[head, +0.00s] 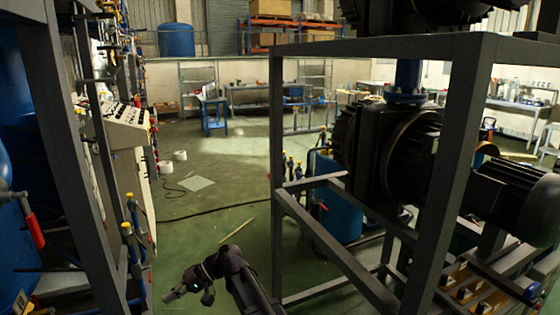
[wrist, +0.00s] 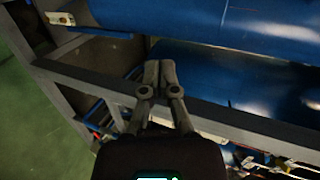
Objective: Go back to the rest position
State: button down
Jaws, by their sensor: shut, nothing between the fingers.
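My gripper (head: 174,295) is low in the head view, at the end of my dark arm, which reaches in from the bottom edge and bends to the left. In the wrist view my gripper (wrist: 159,68) has its two fingers together, with nothing between them. Beyond the fingertips in that view are a grey frame beam (wrist: 215,116) and large blue cylinders (wrist: 210,75). I cannot tell whether the fingers touch the beam.
A grey metal frame (head: 277,130) with a large dark motor (head: 420,150) stands at the right. Another frame (head: 70,130) and a control panel (head: 125,125) stand at the left. Green floor (head: 200,222) lies open between them, with a cable and a thin stick on it.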

jog(key=s+d+f+m+t+h+p, duration=0.1)
jog(key=d+h, duration=0.3)
jog(key=d, duration=1.1)
jog(key=s+d+f+m+t+h+p, duration=0.1)
jog(key=d+f+m+t+h, duration=0.2)
jog(key=d, duration=1.3)
jog(key=s+d+f+m+t+h+p, duration=0.1)
jog(key=d+f+m+t+h, duration=0.1)
jog(key=d, duration=1.3)
jog(key=f+h, duration=0.1)
jog(key=h, duration=0.1)
jog(key=shift+s+d+f+t+h+p, duration=0.25)
jog(key=shift+s+d+t+h+p, duration=0.05)
jog(key=shift+h+p, duration=0.1)
